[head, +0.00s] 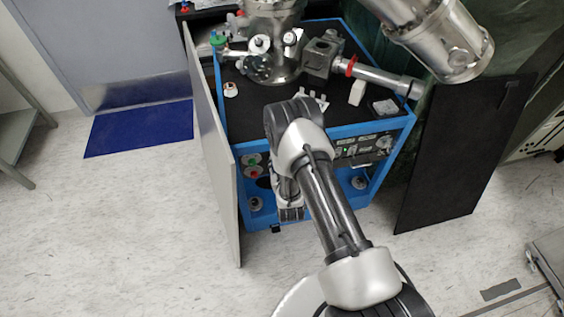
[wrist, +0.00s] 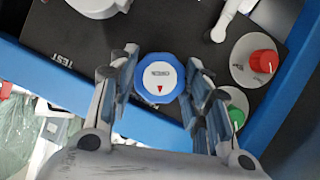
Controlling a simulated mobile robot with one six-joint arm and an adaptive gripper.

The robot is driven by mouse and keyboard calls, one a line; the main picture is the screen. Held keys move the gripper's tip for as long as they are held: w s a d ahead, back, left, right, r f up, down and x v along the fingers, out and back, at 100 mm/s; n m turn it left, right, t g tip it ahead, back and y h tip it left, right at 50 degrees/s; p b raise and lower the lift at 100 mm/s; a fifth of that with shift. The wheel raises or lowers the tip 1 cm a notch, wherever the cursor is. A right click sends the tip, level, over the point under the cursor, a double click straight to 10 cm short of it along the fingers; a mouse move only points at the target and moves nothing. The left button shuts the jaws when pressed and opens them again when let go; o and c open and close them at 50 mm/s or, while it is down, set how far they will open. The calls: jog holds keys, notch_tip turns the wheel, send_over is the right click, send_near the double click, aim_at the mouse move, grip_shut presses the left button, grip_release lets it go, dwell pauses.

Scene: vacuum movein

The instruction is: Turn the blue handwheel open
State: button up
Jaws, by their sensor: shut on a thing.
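The blue handwheel (wrist: 170,60) shows in the wrist view as a round blue rim around a white face with a small label and a red triangle pointing down the picture. It sits on a dark panel. My gripper (wrist: 160,76) is shut on the handwheel, with one finger on its left side and one on its right. In the head view the handwheel is hidden, and my arm covers the middle of the cart front.
A red knob (wrist: 264,61) and a green knob (wrist: 236,116) stand close to the right finger. In the head view, the blue-framed cart (head: 353,133) carries metal vacuum parts. Its grey door (head: 222,165) stands open at left. A black panel (head: 460,150) stands at right.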

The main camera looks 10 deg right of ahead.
jog(key=shift+n+h, duration=0.9)
jog(key=shift+n, duration=0.4)
jog(key=o, duration=1.1)
jog(key=shift+c, duration=0.2)
